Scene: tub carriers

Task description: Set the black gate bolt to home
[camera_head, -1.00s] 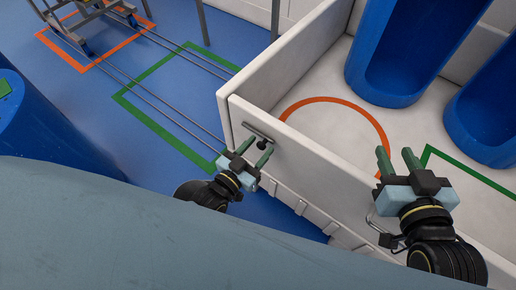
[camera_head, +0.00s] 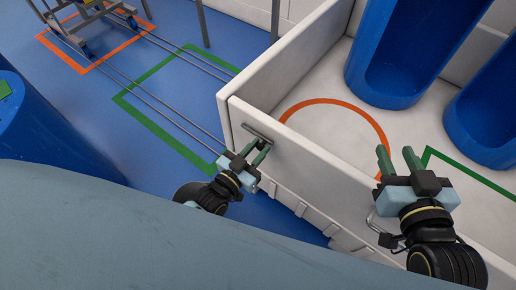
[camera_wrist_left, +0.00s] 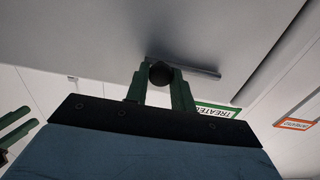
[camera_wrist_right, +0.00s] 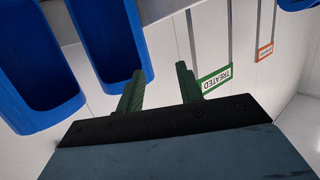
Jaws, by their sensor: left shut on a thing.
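The gate bolt is a round black knob (camera_wrist_left: 160,73) on a thin grey bar or slot (camera_wrist_left: 198,70) fixed to the white wall, seen in the left wrist view. In the head view the grey bar (camera_head: 256,131) shows near the wall's left corner, and the knob is mostly hidden by the fingers. My left gripper (camera_head: 258,149) is shut on the knob, with one green finger on each side of it. My right gripper (camera_head: 399,160) is open and empty above the white wall's top edge, away from the bolt.
The white-walled pen (camera_head: 300,78) holds blue tubs (camera_head: 385,75), an orange ring and a green outline on its floor. A wheeled trolley (camera_head: 85,18) stands at the upper left by rails. A large blue rounded object (camera_head: 45,130) is at the left. Blue floor between is clear.

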